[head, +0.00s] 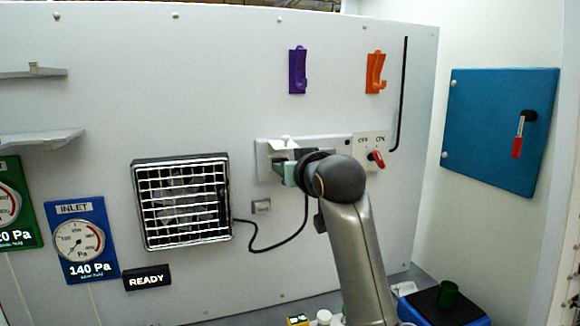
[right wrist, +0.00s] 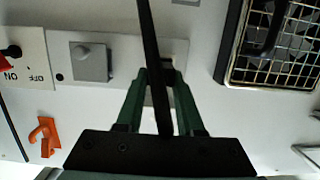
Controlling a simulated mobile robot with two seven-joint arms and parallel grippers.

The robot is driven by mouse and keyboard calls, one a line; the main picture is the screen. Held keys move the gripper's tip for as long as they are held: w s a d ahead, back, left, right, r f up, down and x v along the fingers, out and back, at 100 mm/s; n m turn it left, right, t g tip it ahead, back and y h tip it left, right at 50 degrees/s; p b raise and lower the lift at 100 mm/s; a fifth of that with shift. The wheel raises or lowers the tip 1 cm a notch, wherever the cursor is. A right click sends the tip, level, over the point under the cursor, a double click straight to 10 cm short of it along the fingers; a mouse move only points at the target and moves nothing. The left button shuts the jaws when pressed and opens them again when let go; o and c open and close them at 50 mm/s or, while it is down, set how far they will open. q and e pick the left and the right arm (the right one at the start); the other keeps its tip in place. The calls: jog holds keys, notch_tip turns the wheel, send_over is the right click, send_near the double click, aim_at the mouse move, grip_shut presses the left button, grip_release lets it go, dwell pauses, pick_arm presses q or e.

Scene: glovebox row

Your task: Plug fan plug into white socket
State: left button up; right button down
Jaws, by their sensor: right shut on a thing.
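The fan (head: 182,203) is a caged square unit on the panel; it also shows in the right wrist view (right wrist: 285,45). Its black cable (head: 270,248) runs right and up towards my right gripper (head: 284,170), and crosses the right wrist view (right wrist: 148,25). My right gripper (right wrist: 160,76) has green fingers shut on the fan plug, which is mostly hidden by fingers and cable. The fingers are at the fan-side end of the pale socket plate (head: 263,150). The white socket is not clearly visible there; I cannot tell whether the plug is seated. My left gripper is out of view.
A grey square fitting with a round knob (right wrist: 90,62) sits farther along the plate. A red OFF/ON switch (head: 376,159) is right of it. Purple (head: 297,70) and orange (head: 375,72) hooks are above. A small grey fitting (head: 261,206) is beside the fan.

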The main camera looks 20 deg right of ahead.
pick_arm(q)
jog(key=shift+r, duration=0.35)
pick_arm(e)
jog(key=shift+w+r, duration=0.1)
jog(key=shift+w, duration=0.3)
jog(key=shift+c, duration=2.2)
grip_release()
pick_arm(q)
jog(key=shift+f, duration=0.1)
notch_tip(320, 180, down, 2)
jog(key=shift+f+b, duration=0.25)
jog(key=shift+b, duration=0.85)
pick_arm(e)
jog(key=s+r, duration=0.2)
jog(key=s, duration=1)
jog(key=shift+d+r, duration=0.15)
jog(key=shift+d, duration=0.05)
jog(key=shift+s, duration=0.1)
